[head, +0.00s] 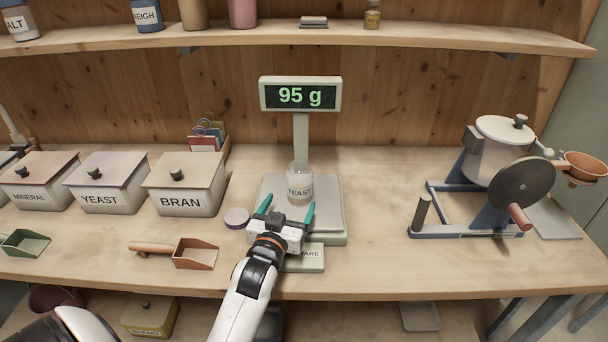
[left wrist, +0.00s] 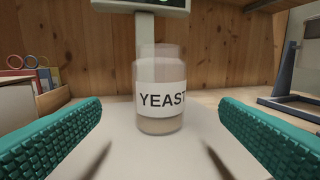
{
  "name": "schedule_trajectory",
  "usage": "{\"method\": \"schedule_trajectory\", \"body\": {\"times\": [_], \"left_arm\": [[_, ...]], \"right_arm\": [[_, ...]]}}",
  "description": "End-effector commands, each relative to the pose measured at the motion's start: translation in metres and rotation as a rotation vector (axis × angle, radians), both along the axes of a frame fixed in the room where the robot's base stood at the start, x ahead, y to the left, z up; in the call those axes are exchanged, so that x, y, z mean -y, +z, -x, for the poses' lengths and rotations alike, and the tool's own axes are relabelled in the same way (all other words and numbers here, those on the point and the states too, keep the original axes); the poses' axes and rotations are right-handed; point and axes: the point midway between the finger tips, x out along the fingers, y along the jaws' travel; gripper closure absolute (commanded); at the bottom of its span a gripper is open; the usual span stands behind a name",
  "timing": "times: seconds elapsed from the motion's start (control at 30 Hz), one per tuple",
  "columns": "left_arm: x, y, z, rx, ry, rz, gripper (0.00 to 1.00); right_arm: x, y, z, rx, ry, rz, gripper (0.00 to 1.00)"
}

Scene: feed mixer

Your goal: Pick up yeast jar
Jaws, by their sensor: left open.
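The yeast jar (head: 300,187) is a small clear jar with a white YEAST label. It stands upright on the pan of the scale (head: 331,218), whose display reads 95 g. In the left wrist view the jar (left wrist: 160,98) is centred ahead between the fingers, with pale contents low inside and no lid on it. My left gripper (head: 288,215) is open, with teal fingers pointing at the jar from the front; in the wrist view its fingers (left wrist: 160,128) are apart on either side and do not touch the jar. My right gripper is not in view.
A round purple lid (head: 237,218) lies left of the scale. Bins marked MINERAL, YEAST (head: 107,184) and BRAN (head: 186,184) stand at left, with an orange scoop (head: 193,254) in front. A hand-cranked mixer (head: 497,160) stands at right. Table between scale and mixer is clear.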

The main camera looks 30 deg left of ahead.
Motion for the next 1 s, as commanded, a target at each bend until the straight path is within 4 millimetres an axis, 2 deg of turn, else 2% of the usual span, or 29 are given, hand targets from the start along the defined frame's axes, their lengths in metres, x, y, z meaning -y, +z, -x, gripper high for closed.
{"method": "schedule_trajectory", "body": {"times": [0.2, 0.3, 0.53, 0.67, 0.8, 1.0], "left_arm": [[-0.012, 0.003, -0.038, 0.001, 0.000, -0.001, 0.15], [-0.015, 0.002, -0.050, 0.000, 0.000, 0.000, 0.15], [-0.021, 0.004, -0.067, 0.000, 0.000, -0.001, 0.15], [-0.028, 0.009, -0.086, 0.000, 0.000, -0.001, 0.15], [-0.033, 0.007, -0.102, -0.001, 0.000, -0.001, 0.15], [-0.034, 0.006, -0.107, -0.001, 0.000, 0.000, 0.15]], "right_arm": [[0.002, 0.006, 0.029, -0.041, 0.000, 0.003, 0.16], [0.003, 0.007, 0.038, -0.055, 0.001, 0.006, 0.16], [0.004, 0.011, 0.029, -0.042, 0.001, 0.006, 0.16], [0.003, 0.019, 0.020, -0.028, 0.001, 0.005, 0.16], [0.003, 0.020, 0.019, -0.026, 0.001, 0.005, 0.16], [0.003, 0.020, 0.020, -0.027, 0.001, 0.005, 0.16]]}}
